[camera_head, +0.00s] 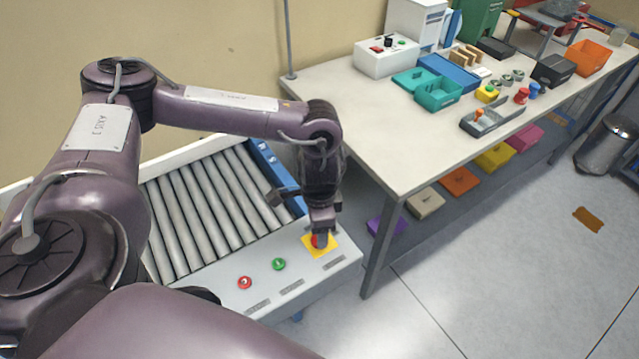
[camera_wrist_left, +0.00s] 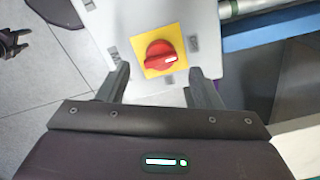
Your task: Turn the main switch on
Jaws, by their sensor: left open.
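The main switch (camera_wrist_left: 160,55) is a red rotary knob with a white mark on a yellow square plate. In the head view the main switch (camera_head: 318,241) sits at the right end of the conveyor's front panel, partly hidden by my gripper. My left gripper (camera_head: 322,232) is over the switch, pointing down. In the wrist view my left gripper (camera_wrist_left: 160,82) is open, with one finger on each side of the yellow plate and the knob between and slightly beyond the fingertips. I cannot tell whether the fingers touch it. My right gripper is not clearly in view.
A green button (camera_head: 279,264) and a red button (camera_head: 245,282) are on the same panel (camera_head: 345,258). The roller conveyor (camera_head: 200,205) lies behind. A white table (camera_head: 385,130) with boxes and small parts stands to the right. The floor (camera_head: 450,260) in front is clear.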

